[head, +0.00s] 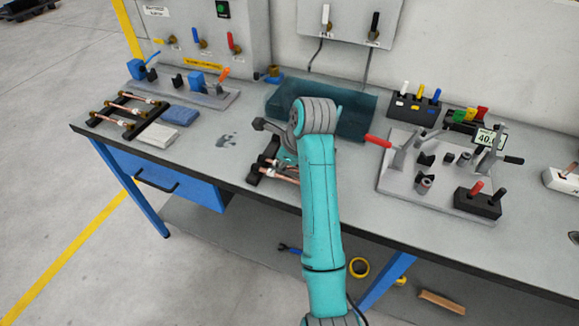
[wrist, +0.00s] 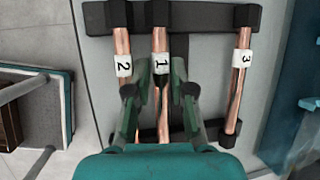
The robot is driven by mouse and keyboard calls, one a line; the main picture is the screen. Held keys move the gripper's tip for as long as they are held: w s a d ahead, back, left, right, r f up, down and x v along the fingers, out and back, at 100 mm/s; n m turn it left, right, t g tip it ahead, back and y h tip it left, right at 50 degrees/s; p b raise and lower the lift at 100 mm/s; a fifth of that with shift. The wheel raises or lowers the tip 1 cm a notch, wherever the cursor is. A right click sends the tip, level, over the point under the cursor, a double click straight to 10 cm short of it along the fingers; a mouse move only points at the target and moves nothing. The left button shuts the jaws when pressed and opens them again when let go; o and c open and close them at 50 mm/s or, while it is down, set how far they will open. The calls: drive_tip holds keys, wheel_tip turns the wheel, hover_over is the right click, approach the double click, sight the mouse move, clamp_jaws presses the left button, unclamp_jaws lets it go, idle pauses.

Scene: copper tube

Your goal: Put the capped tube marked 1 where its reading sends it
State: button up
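The copper tube marked 1 (wrist: 160,40) lies across a dark rack (wrist: 210,18) in the wrist view, between the tube marked 2 (wrist: 122,42) and the tube marked 3 (wrist: 243,45). My gripper (wrist: 161,72) is open, with one finger on each side of tube 1 just below its white label. A narrow gap seems to show beside the tube; I cannot tell its height above it. In the head view my arm hides most of this rack, and some copper tubes (head: 283,176) show beside it. A display reading about 40 (head: 488,138) stands at the right; its last part is unclear.
A translucent teal tray (head: 350,112) is behind my arm. A clamp fixture plate (head: 395,180) and dark holders (head: 478,203) occupy the right.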

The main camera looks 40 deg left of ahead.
drive_tip(key=shift+f, duration=0.1)
clamp_jaws()
idle(0.3)
